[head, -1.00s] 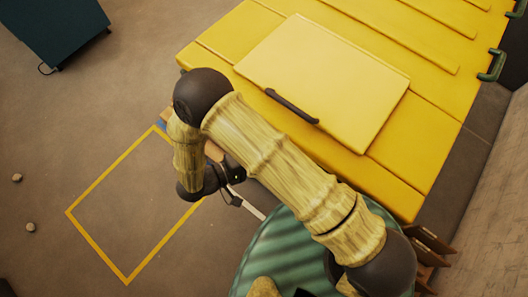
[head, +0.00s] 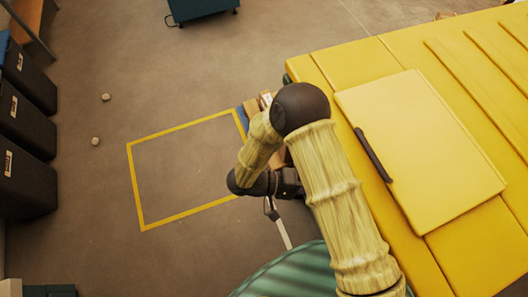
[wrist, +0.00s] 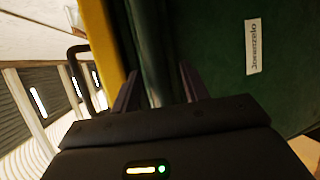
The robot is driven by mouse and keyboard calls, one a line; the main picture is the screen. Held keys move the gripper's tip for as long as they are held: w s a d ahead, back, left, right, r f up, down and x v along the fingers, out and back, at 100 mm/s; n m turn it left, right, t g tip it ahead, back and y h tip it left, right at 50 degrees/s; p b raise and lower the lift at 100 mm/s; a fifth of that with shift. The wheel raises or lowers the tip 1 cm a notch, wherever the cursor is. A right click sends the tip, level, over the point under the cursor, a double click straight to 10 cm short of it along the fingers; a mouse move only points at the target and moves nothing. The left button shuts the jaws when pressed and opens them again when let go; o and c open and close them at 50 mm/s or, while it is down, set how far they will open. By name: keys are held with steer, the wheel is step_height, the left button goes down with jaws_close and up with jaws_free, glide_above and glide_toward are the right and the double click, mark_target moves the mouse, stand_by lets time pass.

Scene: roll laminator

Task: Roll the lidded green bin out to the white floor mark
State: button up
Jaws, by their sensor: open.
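In the wrist view a dark green panel with a white label (wrist: 253,47) fills the right side; it looks like the green bin, but its lid and wheels are not clear. A dark green upright edge (wrist: 150,45) stands between and beyond the fingers of my gripper (wrist: 160,92). My gripper is open, and I cannot tell whether it touches the edge. In the head view my gripper is mostly hidden by my arm, left of the yellow machine. No white floor outline is clear; a yellow outline (head: 186,213) lies on the floor, and a thin white strip (head: 283,232) shows below my wrist.
The large yellow machine (head: 480,245) with a lid panel (head: 420,140) fills the right. Several dark bins (head: 25,125) line the left. Two small stones (head: 96,141) lie on open floor. A teal cabinet (head: 200,8) stands at the top. A black handle (wrist: 80,50) shows in the wrist view.

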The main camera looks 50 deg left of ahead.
steer(key=b+v, duration=0.5)
steer(key=v, duration=1.1)
steer(key=shift+s+a, duration=0.2)
steer(key=shift+s, duration=0.15)
